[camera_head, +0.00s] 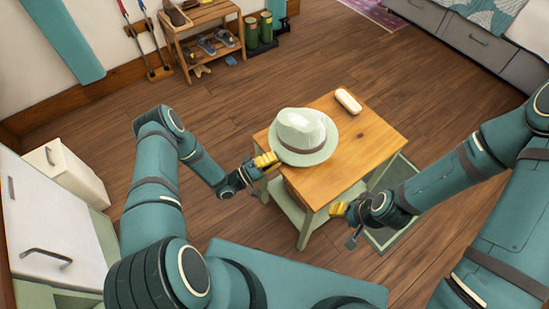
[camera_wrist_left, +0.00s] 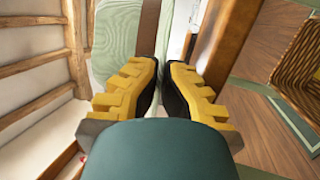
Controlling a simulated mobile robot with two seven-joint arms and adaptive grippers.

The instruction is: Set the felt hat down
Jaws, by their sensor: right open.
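The felt hat (camera_head: 303,131) is pale green with a dark band and sits upright over the left part of the wooden table top (camera_head: 345,165). In the head view I cannot tell whether its brim rests on the wood. My left gripper (camera_head: 268,161) is at the hat's near left brim. In the left wrist view, the brim of the hat (camera_wrist_left: 120,40) runs between the yellow fingers (camera_wrist_left: 162,80), which are closed on it. My right gripper (camera_head: 345,218) is open and empty, beside the table's near right corner, apart from the hat.
A whitish oblong case (camera_head: 348,101) lies at the table's far corner. The right part of the top is bare. A shoe rack (camera_head: 205,40) and green boots (camera_head: 258,32) stand at the back. A white cabinet (camera_head: 45,215) is at the left.

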